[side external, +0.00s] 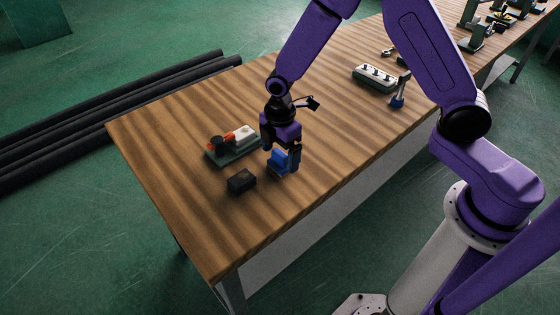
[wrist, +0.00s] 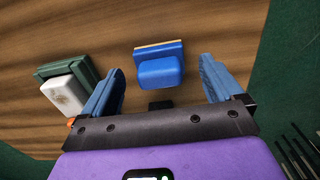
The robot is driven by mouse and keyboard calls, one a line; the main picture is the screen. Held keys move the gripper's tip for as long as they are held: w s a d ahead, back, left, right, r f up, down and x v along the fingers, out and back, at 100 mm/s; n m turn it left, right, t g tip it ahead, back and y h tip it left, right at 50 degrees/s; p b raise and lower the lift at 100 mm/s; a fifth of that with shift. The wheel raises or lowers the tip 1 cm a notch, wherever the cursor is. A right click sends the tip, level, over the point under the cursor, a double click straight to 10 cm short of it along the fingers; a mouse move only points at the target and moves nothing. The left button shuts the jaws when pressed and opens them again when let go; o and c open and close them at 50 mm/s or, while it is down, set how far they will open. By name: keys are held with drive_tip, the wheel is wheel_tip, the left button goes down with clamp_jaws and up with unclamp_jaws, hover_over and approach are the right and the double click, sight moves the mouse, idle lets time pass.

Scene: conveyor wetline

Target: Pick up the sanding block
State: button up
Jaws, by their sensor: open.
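The sanding block (side external: 281,165) is blue and sits on the wooden table below my gripper (side external: 281,155). In the wrist view the sanding block (wrist: 160,72) shows a rounded blue grip on a wider base with a yellowish edge. My gripper's two blue fingers (wrist: 163,68) are spread apart, one to each side of the block, with visible gaps. Nothing is held between them. In the side view the fingers partly cover the block, so I cannot tell how far down they reach around it.
A green-based item (side external: 232,150) with white and orange parts lies close to the left of my gripper. A dark box (side external: 241,181) sits nearer the table's front edge. A white block with knobs (side external: 374,77) and a small blue-based post (side external: 398,98) stand farther right.

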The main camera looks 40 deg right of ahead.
drive_tip(key=shift+f, duration=1.25)
drive_tip(key=shift+c, duration=0.3)
drive_tip(key=c, duration=1.2)
drive_tip(key=shift+o, duration=0.2)
drive_tip(key=shift+r, duration=0.1)
